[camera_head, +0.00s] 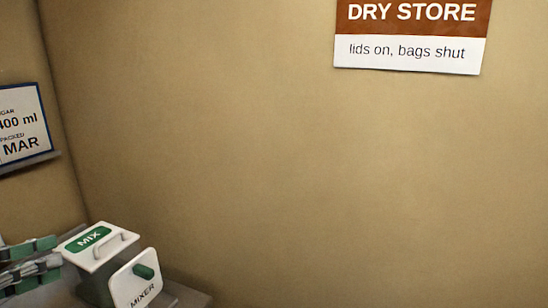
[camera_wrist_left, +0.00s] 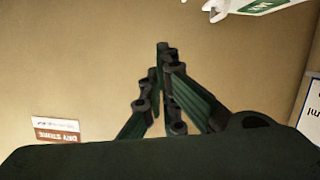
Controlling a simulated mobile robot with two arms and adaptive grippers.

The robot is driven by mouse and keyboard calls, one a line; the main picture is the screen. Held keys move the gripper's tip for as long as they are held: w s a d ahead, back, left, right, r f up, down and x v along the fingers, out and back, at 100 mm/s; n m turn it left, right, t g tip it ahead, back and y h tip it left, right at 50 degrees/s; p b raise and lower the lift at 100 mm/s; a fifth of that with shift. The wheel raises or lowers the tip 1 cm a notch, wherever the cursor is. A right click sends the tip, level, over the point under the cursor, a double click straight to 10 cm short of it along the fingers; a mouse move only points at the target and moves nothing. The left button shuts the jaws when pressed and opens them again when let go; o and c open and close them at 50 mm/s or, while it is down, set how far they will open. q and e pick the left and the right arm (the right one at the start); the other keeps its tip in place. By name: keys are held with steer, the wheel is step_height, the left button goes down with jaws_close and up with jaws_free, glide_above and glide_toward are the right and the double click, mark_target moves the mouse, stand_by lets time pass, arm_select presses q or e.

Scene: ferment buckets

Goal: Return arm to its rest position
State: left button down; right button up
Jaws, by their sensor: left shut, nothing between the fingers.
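My left gripper (camera_head: 52,256) is at the lower left of the head view, its dark green and grey fingers pointing right beside the mixer. In the left wrist view the fingers of my left gripper (camera_wrist_left: 165,55) come together at the tips, with nothing between them. The gap between the gripper and the mixer is hard to judge. My right gripper is in neither view.
The mixer (camera_head: 134,285), with a white lid marked MIX (camera_head: 90,238), stands in the lower left corner on a grey surface (camera_head: 190,297). A DRY STORE sign (camera_head: 410,35) hangs on the bare tan wall. A sugar label board (camera_head: 22,125) is at left.

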arm_select(q)
steer(key=s+d+f+n+g+y, duration=0.1)
steer(key=s+d+f+g+y, duration=0.15)
steer(key=f, duration=1.15)
steer(key=s+d+f+g+y, duration=0.1)
steer(key=s+d+f+g, duration=0.15)
steer(key=f, duration=1.25)
steer(key=s+d+f+g+y, duration=0.2)
steer(key=s+d+f+g, duration=0.3)
steer(key=s+d+f, duration=0.6)
step_height(320, 180, down, 23)
steer(key=s+g+b, duration=0.1)
steer(key=s+a+f+g+b, duration=0.1)
steer(key=s+a+f, duration=0.1)
steer(key=s+f, duration=1.6)
step_height(320, 180, down, 3)
steer(key=shift+s+a+r+y, duration=0.1)
steer(key=shift+s+a+y, duration=0.2)
steer(key=shift+a+y, duration=0.1)
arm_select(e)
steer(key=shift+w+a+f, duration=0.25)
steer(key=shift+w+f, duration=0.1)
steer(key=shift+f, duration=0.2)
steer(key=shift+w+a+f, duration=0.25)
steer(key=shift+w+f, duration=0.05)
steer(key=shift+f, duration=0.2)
